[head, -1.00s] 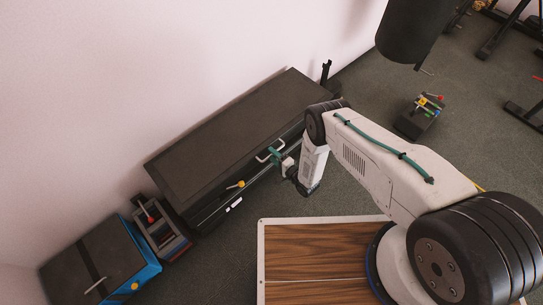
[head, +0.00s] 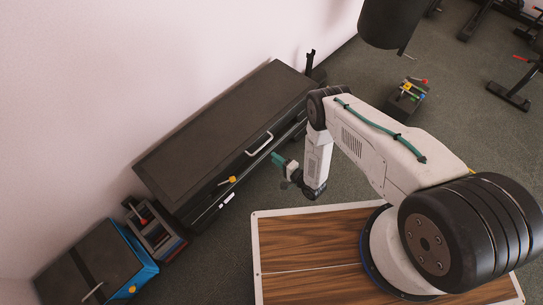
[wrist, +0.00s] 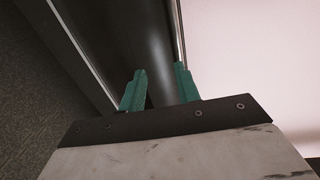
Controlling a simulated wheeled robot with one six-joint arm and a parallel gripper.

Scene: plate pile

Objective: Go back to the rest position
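My gripper (head: 279,160) shows in the head view as green fingertips on the folded arm, in front of the long black chest and apart from it. In the wrist view its two green fingers (wrist: 157,88) stand apart with nothing between them. No plate is visible in either view.
The long black chest (head: 215,135) with a handle stands against the wall. A blue and black box (head: 100,262) and a small rack of weights (head: 155,238) are at lower left. A punching bag (head: 388,22) hangs at the top.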

